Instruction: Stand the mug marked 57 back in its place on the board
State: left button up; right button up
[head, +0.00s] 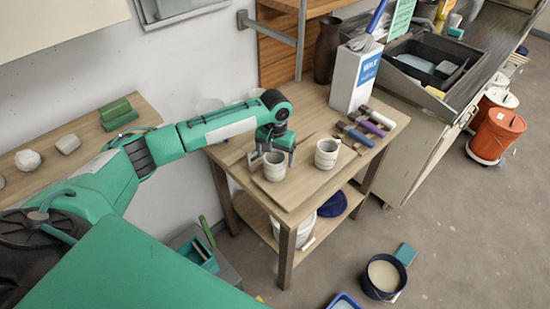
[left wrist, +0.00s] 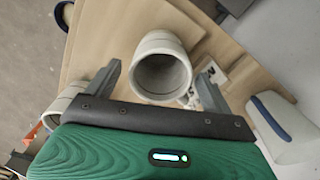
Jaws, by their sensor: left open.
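A pale grey mug (head: 274,167) stands upright near the left of a light wooden board (head: 297,198) on a small table. My left gripper (head: 272,158) is over this mug, its fingers open on either side. In the left wrist view the mug (left wrist: 162,68) has its mouth toward the camera, between the two spread fingers (left wrist: 160,88); I see no grip on it. A second pale mug (head: 327,153) stands upright to its right on the board. No number is readable on either mug. My right gripper is not in view.
A white box marked WAX (head: 353,76) and several coloured-handled tools (head: 368,122) are at the table's back right. A dark vase (head: 327,48) is behind. Orange buckets (head: 497,133) and a bucket of pale liquid (head: 383,277) are on the floor.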

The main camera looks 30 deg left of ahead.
pick_arm(q)
notch_tip(320, 180, up, 11)
jog(key=b, duration=0.2)
dwell(0.6)
